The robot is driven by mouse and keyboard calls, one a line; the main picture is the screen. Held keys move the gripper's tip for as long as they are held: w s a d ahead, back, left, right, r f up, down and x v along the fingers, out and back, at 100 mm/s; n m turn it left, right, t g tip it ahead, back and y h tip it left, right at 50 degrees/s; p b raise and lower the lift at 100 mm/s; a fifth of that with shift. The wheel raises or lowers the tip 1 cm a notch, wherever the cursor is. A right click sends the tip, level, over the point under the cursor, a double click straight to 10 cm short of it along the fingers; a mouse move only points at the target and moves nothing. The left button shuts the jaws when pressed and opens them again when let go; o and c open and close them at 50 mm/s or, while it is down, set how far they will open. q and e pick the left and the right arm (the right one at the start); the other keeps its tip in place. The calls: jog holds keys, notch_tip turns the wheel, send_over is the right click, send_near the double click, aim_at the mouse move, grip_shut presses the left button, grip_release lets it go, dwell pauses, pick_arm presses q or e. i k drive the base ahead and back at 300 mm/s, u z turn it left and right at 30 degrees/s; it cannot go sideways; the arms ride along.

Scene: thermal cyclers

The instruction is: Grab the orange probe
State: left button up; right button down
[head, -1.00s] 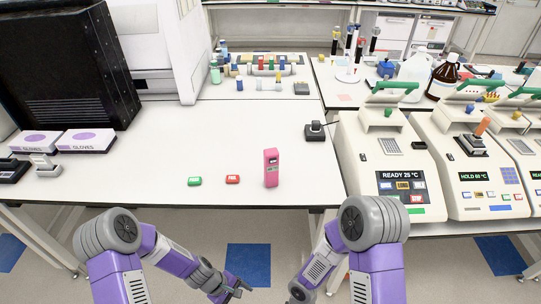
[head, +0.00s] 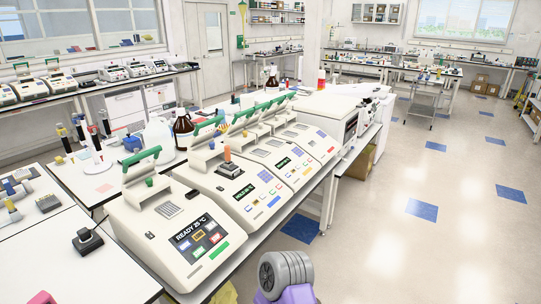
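An orange probe (head: 227,153) stands upright in a dark block on top of the second thermal cycler (head: 240,195), which has a green "HOLD" display. The nearest thermal cycler (head: 170,225) shows "READY 25 °C" and has a green handle raised over it. Only a grey and purple joint of my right arm shows at the bottom of the head view. Neither gripper is in the frame.
More thermal cyclers with green handles stand in a row behind, on the same bench. Bottles, including a brown one (head: 183,128), stand behind them. Open floor (head: 390,215) with blue tiles lies to the right. A pink object (head: 42,298) is cut off at lower left.

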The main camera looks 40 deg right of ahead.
aim_at(228, 150)
jog(key=z, duration=2.55)
jog(key=i, duration=2.5)
jog(key=u, duration=2.1)
